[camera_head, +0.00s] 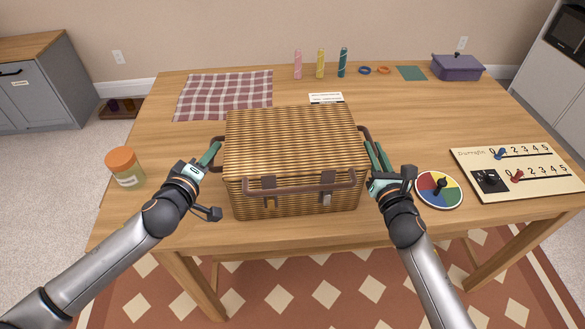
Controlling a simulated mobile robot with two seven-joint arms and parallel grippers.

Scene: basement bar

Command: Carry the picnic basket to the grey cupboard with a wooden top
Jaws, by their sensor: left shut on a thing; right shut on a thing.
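The wicker picnic basket (292,145) is closed and upright over the near middle of the wooden table, with a brown front handle and side handles. I cannot tell whether its base touches the tabletop. My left gripper (210,153) is shut on the basket's left side handle. My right gripper (376,157) is shut on its right side handle. The fingertips are partly hidden against the handles. The grey cupboard with a wooden top (45,95) stands on the floor at the far left, apart from the table, partly cut off by the picture's edge.
The table (420,120) holds an orange-lidded jar (125,168) at left, a checkered cloth (225,93) behind, a colour spinner (438,189) and score board (515,171) at right, and a purple container (457,67) at back right. A low rack (120,108) stands near the cupboard.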

